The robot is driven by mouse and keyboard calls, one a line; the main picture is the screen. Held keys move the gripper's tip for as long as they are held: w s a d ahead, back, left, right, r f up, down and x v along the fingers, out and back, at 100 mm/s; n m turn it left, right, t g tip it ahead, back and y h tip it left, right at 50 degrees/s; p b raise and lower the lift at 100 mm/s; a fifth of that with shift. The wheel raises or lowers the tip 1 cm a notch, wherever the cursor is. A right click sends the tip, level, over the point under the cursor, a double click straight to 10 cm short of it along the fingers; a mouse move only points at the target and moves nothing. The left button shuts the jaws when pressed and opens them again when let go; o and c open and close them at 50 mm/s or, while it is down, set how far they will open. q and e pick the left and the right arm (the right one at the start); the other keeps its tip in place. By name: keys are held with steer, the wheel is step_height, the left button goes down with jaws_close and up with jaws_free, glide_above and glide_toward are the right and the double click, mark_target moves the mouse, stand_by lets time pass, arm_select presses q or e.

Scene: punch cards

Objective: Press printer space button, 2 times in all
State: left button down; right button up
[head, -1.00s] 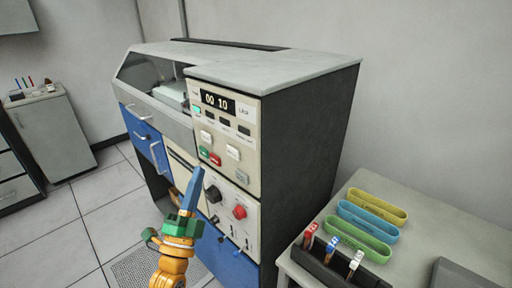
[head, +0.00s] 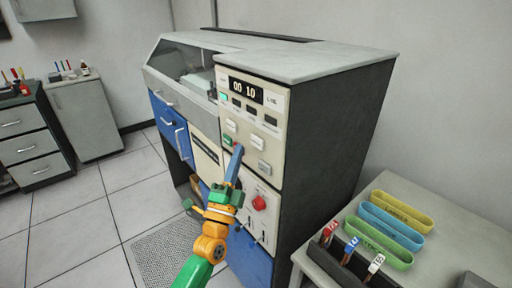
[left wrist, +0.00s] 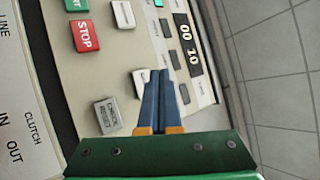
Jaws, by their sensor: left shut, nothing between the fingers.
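The control panel (head: 245,180) is on the front of a grey and blue machine. It has a green button (head: 227,140), a white button (head: 231,126), another white button (head: 257,141) and a grey button (head: 264,167). I cannot read which is the printer space button. My left gripper (head: 238,150) is shut and empty, its blue fingers pointing at the panel and covering most of the red button. In the left wrist view, the fingertips (left wrist: 158,72) overlap the edge of a white button (left wrist: 138,84); contact cannot be told. The red STOP button (left wrist: 84,36) is clear there. My right gripper is out of view.
A display (head: 245,90) reads 00 10. Knobs, including a red one (head: 259,203), sit below the buttons. Open floor lies left.

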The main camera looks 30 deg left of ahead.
mark_target(254, 137)
arm_select(q)
steer(key=shift+w+d+r, duration=0.1)
steer(key=shift+w+d, duration=0.2)
steer(key=shift+w, duration=0.25)
steer(key=shift+w+d, duration=0.25)
steer(key=shift+w, duration=0.25)
stand_by(0.7)
stand_by(0.6)
steer(key=shift+w+d, duration=0.1)
steer(key=shift+w, duration=0.3)
steer(key=shift+w+d+b, duration=0.15)
steer(key=shift+w+b, duration=0.15)
steer(key=shift+w, duration=0.05)
stand_by(0.6)
steer(key=shift+s, duration=0.1)
steer(key=shift+s+a+p, duration=0.25)
steer(key=shift+s+p, duration=0.3)
steer(key=shift+s, duration=0.1)
